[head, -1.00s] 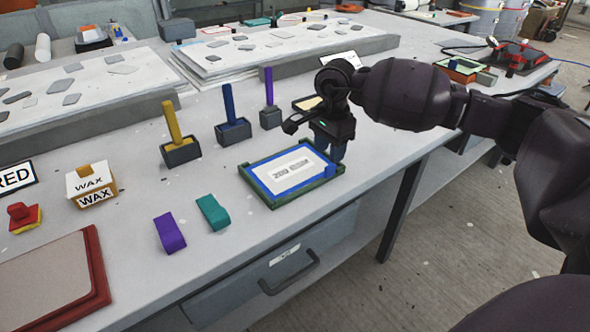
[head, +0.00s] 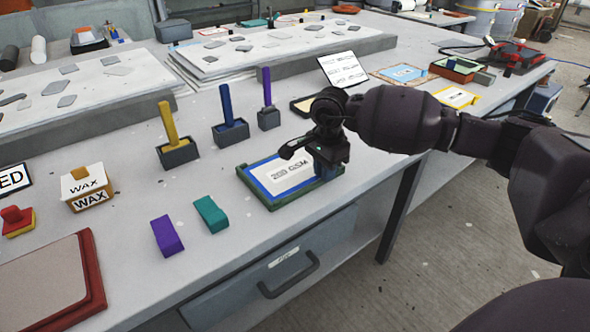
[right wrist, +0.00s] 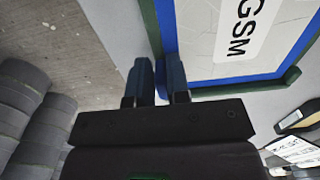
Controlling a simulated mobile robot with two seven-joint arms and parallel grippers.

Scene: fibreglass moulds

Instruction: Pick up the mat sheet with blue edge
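The mat sheet with blue edge (head: 262,182) lies flat in a green-rimmed tray (head: 284,204) near the table's front edge. It has a white middle with a "GSM" label. In the right wrist view the sheet's blue border (right wrist: 238,82) is close beyond the fingers. My right gripper (head: 325,172) is low over the tray's right end and hides part of it. In the right wrist view the two fingers (right wrist: 159,80) stand a little apart at the tray corner. Whether they touch the sheet or rim cannot be told. My left gripper is not in view.
Purple (head: 167,236) and teal (head: 211,214) blocks lie left of the tray. Holders with yellow (head: 179,153), blue (head: 231,133) and purple (head: 269,118) handles stand behind. A wax box (head: 88,188) is at left. A white card (head: 343,69) stands behind my arm.

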